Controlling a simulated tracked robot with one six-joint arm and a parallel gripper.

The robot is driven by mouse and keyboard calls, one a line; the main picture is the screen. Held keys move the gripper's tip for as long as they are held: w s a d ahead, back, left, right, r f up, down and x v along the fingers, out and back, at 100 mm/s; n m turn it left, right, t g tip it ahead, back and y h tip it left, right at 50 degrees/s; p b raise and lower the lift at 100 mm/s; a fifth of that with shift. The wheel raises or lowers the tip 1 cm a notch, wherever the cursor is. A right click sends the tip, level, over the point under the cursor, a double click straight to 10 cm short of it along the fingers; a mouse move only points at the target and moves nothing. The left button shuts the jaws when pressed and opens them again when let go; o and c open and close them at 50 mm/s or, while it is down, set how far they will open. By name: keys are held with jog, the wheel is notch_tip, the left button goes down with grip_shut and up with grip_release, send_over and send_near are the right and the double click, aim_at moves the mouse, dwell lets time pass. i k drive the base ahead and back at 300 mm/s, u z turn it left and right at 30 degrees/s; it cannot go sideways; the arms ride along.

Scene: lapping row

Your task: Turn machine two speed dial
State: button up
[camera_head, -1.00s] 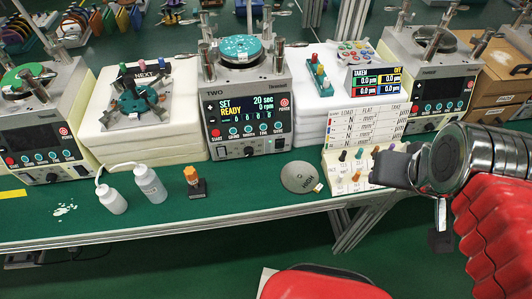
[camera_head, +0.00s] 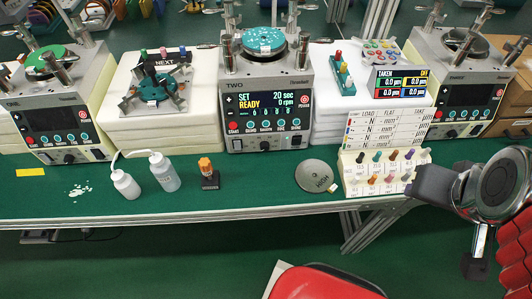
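Machine two (camera_head: 238,112) stands at the back of the green bench, marked TWO, with a teal disc (camera_head: 263,40) on top. Its screen (camera_head: 265,102) reads SET 20 sec, READY, 0 rpm. A small dark round dial (camera_head: 265,146) sits low in the middle of its front panel, below a row of teal buttons. The way the dial points is too small to tell. My gripper (camera_head: 431,186) is at the right, in front of the bench edge, well apart from the dial. Its dark end is seen from an angle that hides whether the fingers are open.
A rack of coloured pegs (camera_head: 384,172) stands close to my gripper. A grey HIGH disc (camera_head: 315,175), an orange-topped item (camera_head: 207,173) and two white bottles (camera_head: 165,171) stand before the machines. A red seat (camera_head: 322,282) is below. Bench directly before machine two is mostly clear.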

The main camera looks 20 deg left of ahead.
aim_at(264, 145)
jog(key=k, duration=1.6)
jog(key=u, duration=1.45)
jog(key=i, duration=1)
